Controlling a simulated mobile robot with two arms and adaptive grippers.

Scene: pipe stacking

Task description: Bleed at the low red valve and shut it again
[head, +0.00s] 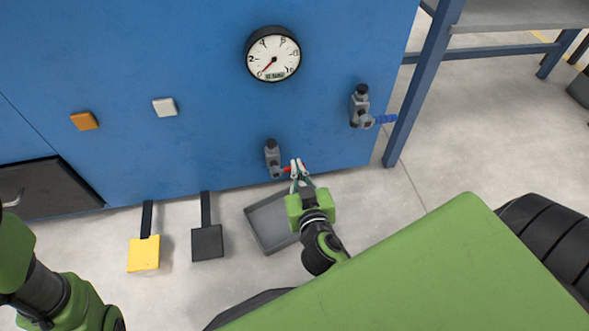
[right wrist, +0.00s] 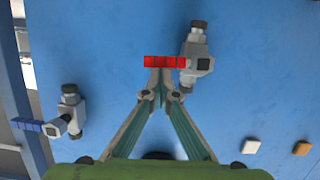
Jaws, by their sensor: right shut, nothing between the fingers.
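The low red valve (head: 272,157) is a grey body on the blue panel. Its red handle (head: 287,169) points sideways, to the right in the head view; the handle (right wrist: 165,62) points left from the valve body (right wrist: 196,55) in the right wrist view. My right gripper (head: 298,165) is shut and empty, its fingertips (right wrist: 160,80) at the handle's edge near its middle. I cannot tell whether they touch it. The round gauge (head: 273,54) has its red needle near 0. My left arm shows at lower left; its gripper is not in view.
A valve with a blue handle (head: 385,119) sits higher to the right. A grey tray (head: 264,235) lies on the floor below the red valve. Yellow (head: 144,254) and black (head: 207,243) pedals stand left of it. A blue post (head: 424,80) rises at right.

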